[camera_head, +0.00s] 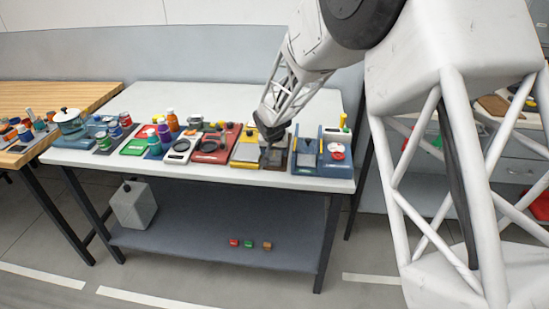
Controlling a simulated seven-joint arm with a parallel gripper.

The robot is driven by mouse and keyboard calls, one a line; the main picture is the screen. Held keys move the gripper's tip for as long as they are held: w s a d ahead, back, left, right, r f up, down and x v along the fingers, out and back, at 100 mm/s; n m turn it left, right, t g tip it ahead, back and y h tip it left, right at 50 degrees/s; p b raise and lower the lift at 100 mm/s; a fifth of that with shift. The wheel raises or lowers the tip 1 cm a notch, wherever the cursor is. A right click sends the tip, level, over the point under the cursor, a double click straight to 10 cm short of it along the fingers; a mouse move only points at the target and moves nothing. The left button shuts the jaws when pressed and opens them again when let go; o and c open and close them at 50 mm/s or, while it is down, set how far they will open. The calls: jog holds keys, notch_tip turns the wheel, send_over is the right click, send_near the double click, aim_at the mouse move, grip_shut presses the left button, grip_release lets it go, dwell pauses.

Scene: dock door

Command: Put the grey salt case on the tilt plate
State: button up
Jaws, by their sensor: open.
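A pale grey box with a small black knob on top (133,205) stands at the left end of the lower shelf; I cannot tell whether it is the salt case. My gripper (270,158) points down over the right part of the white table, close above or among the items there. It is open, and I see nothing held in it. A yellow-edged panel (243,154) lies just left of the gripper, and a blue panel (305,158) just right of it. I cannot tell which item is the tilt plate. The gripper and wrist hide part of this area.
The white table (240,93) holds a crowded row of panels, bottles and jars along its front; its back strip is clear. A red panel (225,131) is left of the yellow one. Small coloured blocks (249,244) lie on the lower shelf (200,246). A wooden table (62,95) adjoins at left.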

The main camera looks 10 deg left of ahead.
aim_at(275, 152)
jog(key=shift+x, duration=1.4)
jog(key=c, duration=0.8)
jog(key=shift+r, duration=0.15)
jog(key=shift+r, duration=4.9)
